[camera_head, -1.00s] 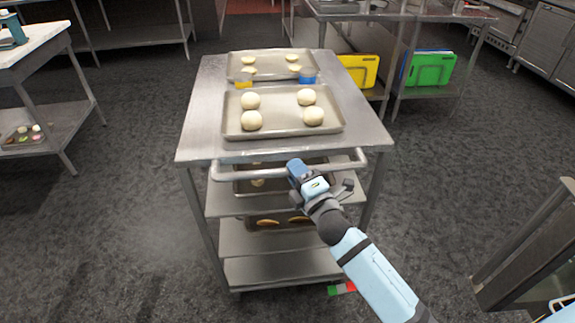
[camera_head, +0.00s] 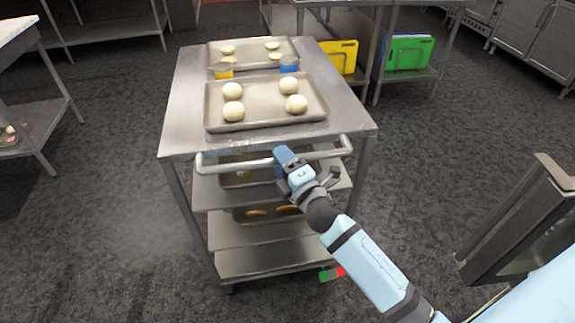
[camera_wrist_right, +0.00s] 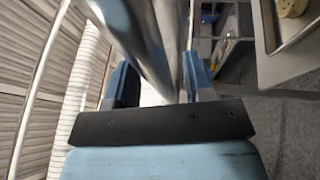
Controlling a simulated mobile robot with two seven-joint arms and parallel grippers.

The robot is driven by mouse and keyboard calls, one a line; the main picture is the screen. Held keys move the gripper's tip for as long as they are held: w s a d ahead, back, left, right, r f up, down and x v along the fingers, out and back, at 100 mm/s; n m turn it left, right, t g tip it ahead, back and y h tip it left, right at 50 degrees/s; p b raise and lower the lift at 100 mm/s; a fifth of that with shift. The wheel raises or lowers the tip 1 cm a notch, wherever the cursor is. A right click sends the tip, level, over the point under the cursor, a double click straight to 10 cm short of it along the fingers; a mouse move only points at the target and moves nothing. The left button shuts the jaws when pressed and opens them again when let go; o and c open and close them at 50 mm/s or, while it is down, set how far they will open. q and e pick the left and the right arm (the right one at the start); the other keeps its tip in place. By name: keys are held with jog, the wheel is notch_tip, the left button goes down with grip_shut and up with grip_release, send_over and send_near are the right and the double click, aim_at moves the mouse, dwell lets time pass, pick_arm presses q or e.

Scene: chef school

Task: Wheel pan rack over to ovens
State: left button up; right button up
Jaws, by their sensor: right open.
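The pan rack (camera_head: 187,110) is a steel cart with a flat top, lower shelves and a tubular handle (camera_head: 235,166) on its near side. Two pans of pale dough balls stand on top, and more pans show on the shelf below. My right gripper (camera_head: 283,157) is at the middle of the handle. In the right wrist view its open fingers (camera_wrist_right: 160,90) stand on either side of a steel bar, which passes between them. I cannot tell whether they touch it. My left gripper is out of view. No ovens are clearly identifiable.
A steel framed unit with a dark panel (camera_head: 520,225) stands at the right. Tables stand at the left (camera_head: 40,112) and back right, with yellow (camera_head: 338,55) and green boards (camera_head: 408,52) on a lower shelf. Steel cabinets (camera_head: 535,45) line the back right.

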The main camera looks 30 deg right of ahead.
jog(key=b+v, duration=0.1)
jog(key=v, duration=1.2)
jog(key=shift+s+f, duration=0.15)
jog(key=shift+s, duration=0.2)
jog(key=shift+d, duration=0.1)
